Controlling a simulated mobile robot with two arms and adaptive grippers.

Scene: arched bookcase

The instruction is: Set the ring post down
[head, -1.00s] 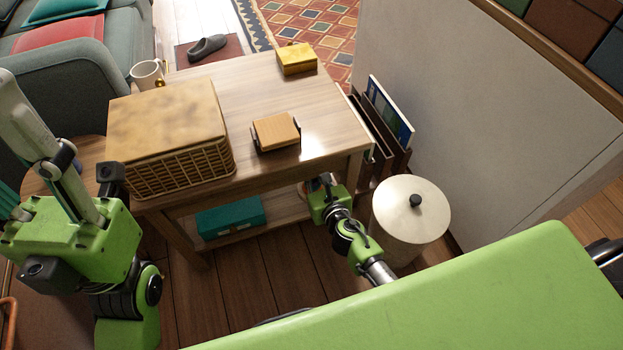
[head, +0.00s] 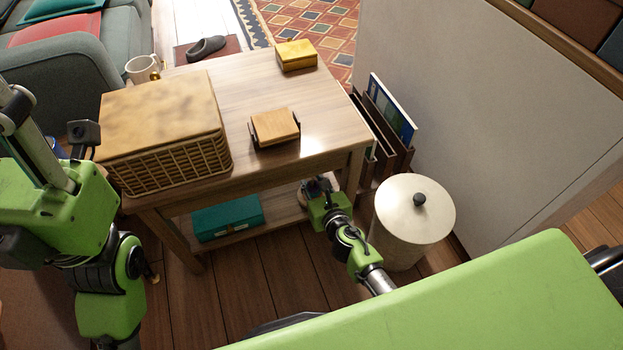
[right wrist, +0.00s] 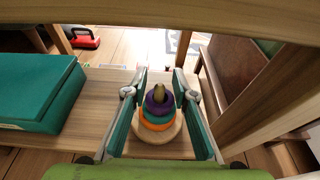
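The ring post (right wrist: 157,112) has a round pale wood base with purple, teal and orange rings and a peg tip showing on top. It stands upright on the lower shelf (right wrist: 100,90) of the wooden table, between the two teal-lined fingers of my right gripper (right wrist: 160,95). The fingers are open, one on each side, with a small gap seeming to show beside the rings. In the head view my right gripper (head: 318,188) reaches under the table top, its fingers partly hidden. My left arm is at the left edge; its fingers do not show.
A teal box (right wrist: 38,92) lies on the shelf left of the post. A table leg (right wrist: 265,100) stands on the right. Above are a wicker basket (head: 165,165), a wooden block (head: 274,127) and a yellow box (head: 296,55). A lidded bin (head: 412,215) stands right of my arm.

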